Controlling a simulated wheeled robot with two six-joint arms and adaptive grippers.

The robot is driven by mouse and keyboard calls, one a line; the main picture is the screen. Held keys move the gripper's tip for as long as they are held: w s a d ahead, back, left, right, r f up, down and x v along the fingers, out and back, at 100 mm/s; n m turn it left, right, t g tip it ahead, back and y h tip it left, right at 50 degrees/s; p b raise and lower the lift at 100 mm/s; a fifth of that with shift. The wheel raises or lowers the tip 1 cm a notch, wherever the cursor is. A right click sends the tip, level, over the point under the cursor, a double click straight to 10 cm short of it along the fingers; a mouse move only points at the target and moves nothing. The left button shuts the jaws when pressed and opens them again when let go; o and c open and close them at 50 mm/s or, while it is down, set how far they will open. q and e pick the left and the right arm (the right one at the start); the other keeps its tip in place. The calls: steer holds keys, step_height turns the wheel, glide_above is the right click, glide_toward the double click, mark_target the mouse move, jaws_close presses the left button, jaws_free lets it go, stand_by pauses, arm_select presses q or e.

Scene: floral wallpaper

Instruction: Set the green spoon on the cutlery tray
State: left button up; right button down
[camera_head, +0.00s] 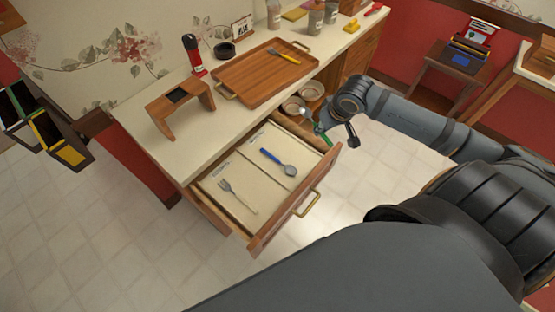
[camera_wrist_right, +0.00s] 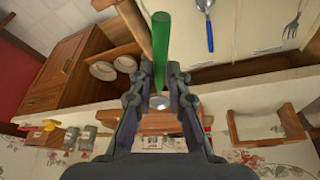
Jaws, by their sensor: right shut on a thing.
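The green spoon (camera_head: 319,128) is in my right gripper (camera_head: 328,139), above the right end of the open drawer. Its metal bowl points toward the counter. In the right wrist view, the fingers (camera_wrist_right: 163,78) are shut on it; the green handle (camera_wrist_right: 161,40) sticks out past them, and its bowl shows between them. The wooden tray with two brass handles, which I take as the cutlery tray (camera_head: 245,82), lies on the counter. A yellow-handled fork (camera_head: 284,56) lies on its far right part. My left gripper is out of view.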

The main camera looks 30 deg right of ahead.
steer(key=s+d+f+n+y+p, duration=0.1)
steer(key=s+d+f+n, duration=0.15)
steer(key=s+f, duration=0.2)
steer(key=n+y+b, duration=0.1)
steer(key=n+b, duration=0.1)
steer(key=b, duration=2)
glide_toward(293, 152)
steer(key=shift+w+a+f+b, duration=0.25)
steer(key=shift+w+f+b, duration=0.05)
steer(key=shift+w+f, duration=0.3)
steer(key=shift+w+a+f+b, duration=0.25)
steer(key=shift+w+f+b, duration=0.05)
steer(key=shift+w+f, duration=0.25)
steer(key=shift+a+f, duration=0.1)
steer(key=shift+f, duration=0.2)
step_height(293, 152, down, 3)
steer(key=shift+w+f, duration=0.1)
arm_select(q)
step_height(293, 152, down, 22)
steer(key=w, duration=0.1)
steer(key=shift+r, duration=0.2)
